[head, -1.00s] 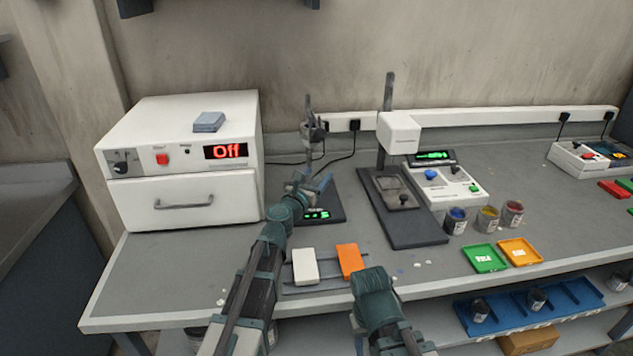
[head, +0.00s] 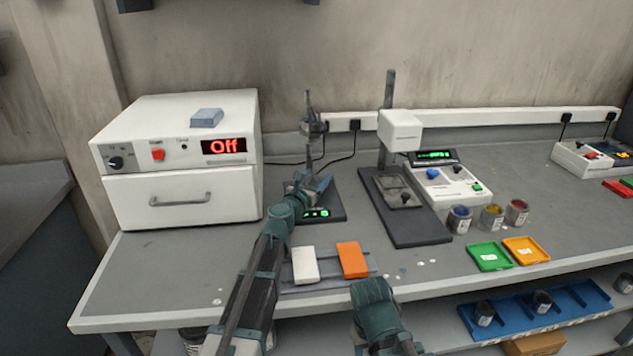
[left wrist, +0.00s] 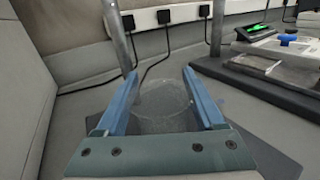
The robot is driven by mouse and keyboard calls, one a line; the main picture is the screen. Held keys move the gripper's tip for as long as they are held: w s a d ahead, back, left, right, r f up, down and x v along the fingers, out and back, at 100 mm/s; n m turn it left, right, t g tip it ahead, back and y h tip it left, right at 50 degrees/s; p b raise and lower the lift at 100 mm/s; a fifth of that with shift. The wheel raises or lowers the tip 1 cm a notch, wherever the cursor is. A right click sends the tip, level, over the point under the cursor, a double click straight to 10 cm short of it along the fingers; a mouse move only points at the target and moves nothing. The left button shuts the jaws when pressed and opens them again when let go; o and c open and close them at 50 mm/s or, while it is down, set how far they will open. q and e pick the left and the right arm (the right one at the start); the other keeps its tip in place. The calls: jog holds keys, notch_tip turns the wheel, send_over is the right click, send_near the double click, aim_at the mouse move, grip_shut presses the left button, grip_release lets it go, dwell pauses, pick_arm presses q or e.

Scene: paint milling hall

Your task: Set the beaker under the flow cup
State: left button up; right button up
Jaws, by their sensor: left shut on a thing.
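The beaker (left wrist: 165,108) is clear glass and shows faintly between the blue fingers of my left gripper (left wrist: 163,92) in the left wrist view. The fingers are shut on its sides. In the head view my left gripper (head: 318,186) is low over the dark stand base with green lit digits (head: 317,213), in front of the upright rod. The flow cup (head: 313,128) appears as a small dark piece high on that rod, above my gripper. I cannot tell whether the beaker touches the base. My right arm shows at the bottom, but its gripper is out of view.
A white oven (head: 182,160) reading Off stands left. Right of my gripper is a second stand (head: 405,215) with a white head. Paint jars (head: 491,217), a green tray (head: 489,256) and an orange tray (head: 526,250) lie farther right. White and orange blocks lie in front.

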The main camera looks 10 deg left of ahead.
pick_arm(q)
jog(key=shift+f, duration=0.1)
jog(key=o, duration=1.3)
jog(key=shift+r, duration=0.2)
jog(key=v, duration=1.2)
jog(key=shift+a+f, duration=0.1)
